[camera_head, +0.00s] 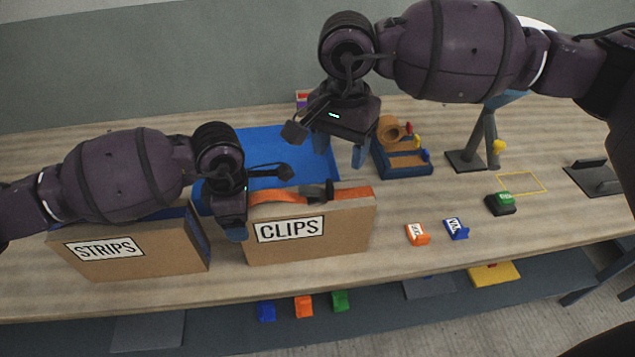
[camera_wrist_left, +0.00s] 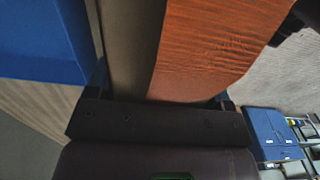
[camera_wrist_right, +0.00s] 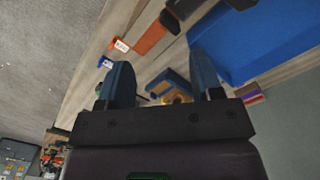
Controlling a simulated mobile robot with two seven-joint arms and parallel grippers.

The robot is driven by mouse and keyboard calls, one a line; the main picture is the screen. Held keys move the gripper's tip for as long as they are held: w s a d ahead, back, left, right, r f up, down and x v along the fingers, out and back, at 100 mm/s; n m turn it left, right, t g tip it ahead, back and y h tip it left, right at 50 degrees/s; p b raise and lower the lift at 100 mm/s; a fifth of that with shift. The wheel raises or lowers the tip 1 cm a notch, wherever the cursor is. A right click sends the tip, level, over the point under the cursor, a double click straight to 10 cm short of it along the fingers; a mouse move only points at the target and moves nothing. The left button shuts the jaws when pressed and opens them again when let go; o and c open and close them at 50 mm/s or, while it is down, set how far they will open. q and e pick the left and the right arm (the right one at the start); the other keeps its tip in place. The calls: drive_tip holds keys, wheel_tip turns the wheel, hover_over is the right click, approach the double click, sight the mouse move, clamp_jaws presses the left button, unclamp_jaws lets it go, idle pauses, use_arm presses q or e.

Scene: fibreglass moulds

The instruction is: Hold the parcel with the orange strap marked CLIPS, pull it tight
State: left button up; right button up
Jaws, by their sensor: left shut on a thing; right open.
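The cardboard parcel marked CLIPS (camera_head: 345,235) stands upright near the table's front edge. My left gripper (camera_head: 236,220) is shut on the parcel's left end. In the left wrist view the brown cardboard (camera_wrist_left: 130,45) and the orange strap (camera_wrist_left: 205,50) lie between its fingers (camera_wrist_left: 160,95). My right gripper (camera_head: 339,150) is open and empty, above and behind the parcel. In the right wrist view nothing is between its fingers (camera_wrist_right: 160,85).
A parcel marked STRIPS (camera_head: 150,255) stands at the left. A blue surface (camera_head: 310,155) lies behind the CLIPS parcel. A blue holder with a brown roll (camera_head: 405,165) stands behind right. Small orange (camera_head: 418,238), blue (camera_head: 458,232) and green (camera_head: 500,204) blocks lie at the right.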

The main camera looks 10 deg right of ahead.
sight(332, 184)
drive_tip(key=d+r+m+y, duration=0.3)
drive_tip(key=d+m+y, duration=0.15)
drive_tip(key=m, duration=0.55)
drive_tip(key=x, duration=1.2)
drive_tip(key=shift+w+a, duration=0.35)
drive_tip(key=shift+a, duration=0.05)
